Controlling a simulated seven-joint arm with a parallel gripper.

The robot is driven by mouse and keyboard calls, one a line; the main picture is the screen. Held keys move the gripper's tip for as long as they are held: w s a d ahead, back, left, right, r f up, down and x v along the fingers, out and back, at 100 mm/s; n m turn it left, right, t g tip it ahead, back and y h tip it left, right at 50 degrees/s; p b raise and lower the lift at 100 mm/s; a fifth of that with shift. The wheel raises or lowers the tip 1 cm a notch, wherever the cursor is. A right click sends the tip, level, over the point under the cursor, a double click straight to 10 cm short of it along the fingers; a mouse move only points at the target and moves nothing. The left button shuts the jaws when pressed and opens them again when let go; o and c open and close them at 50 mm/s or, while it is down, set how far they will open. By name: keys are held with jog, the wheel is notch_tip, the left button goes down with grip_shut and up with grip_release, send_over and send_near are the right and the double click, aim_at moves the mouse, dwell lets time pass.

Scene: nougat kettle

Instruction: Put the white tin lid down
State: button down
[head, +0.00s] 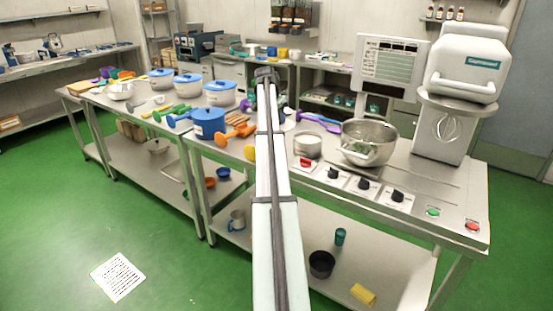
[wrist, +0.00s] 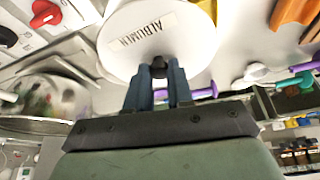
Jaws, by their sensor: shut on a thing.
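My gripper (wrist: 160,82) is shut on the dark knob (wrist: 159,66) of the white tin lid (wrist: 119,49). The lid is a round white disc with a label reading ALBUMEN, filling the upper middle of the wrist view. In the head view my arm runs up the middle and hides the fingers; a pale edge beside it is too unclear to call the lid. A whitish round tin (head: 307,147) stands on the steel table just right of my arm. I cannot tell the lid's height above the table.
A steel bowl (head: 368,146) stands right of the tin, with control knobs (head: 364,183) along the front. Orange utensils (head: 236,131), a blue pot (head: 208,124) and purple utensils (head: 318,121) crowd the table around my arm. Some bare steel (head: 432,176) shows at the right.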

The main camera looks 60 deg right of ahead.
jog(key=a+f, duration=0.1)
jog(key=a, duration=0.1)
jog(key=a+f, duration=0.2)
jog(key=shift+w+a+f, duration=0.15)
jog(key=shift+a+f, duration=0.15)
jog(key=shift+a, duration=0.05)
jog(key=shift+s+a+f+m, duration=0.35)
jog(key=shift+s+a, duration=0.1)
jog(key=shift+s, duration=0.1)
jog(key=shift+w+d+r+m+g, duration=0.1)
jog(key=shift+d+m+g, duration=0.15)
jog(key=shift+m+g, duration=0.1)
jog(key=shift+f, duration=4.95)
jog(key=c, duration=1.5)
grip_release()
jog(key=shift+f, duration=0.15)
jog(key=o, duration=0.5)
